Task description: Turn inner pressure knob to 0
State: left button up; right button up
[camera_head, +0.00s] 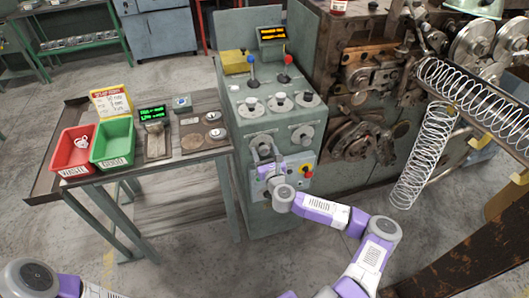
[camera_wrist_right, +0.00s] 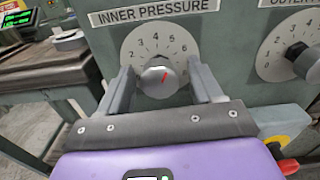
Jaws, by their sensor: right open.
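The inner pressure knob (camera_wrist_right: 158,78) is a round silver knob on a white numbered dial (camera_wrist_right: 133,46), under a label reading INNER PRESSURE (camera_wrist_right: 155,12). Its red mark points up and slightly right, roughly toward 5. My right gripper (camera_wrist_right: 160,82) is open, with one finger on each side of the knob; I cannot tell whether they touch it. In the head view my right gripper (camera_head: 264,155) is at the front of the green control cabinet (camera_head: 246,205), partly covering the inner dial (camera_head: 261,139). My left gripper is out of view.
The outer pressure dial (camera_head: 302,134) is just right of the inner one. A side table with a red bin (camera_head: 75,150) and green bin (camera_head: 112,145) stands left. Coiled springs (camera_head: 422,155) hang at the right.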

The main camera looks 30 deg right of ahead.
jog(key=c, duration=1)
jog(key=shift+c, duration=0.2)
jog(key=shift+n, duration=0.4)
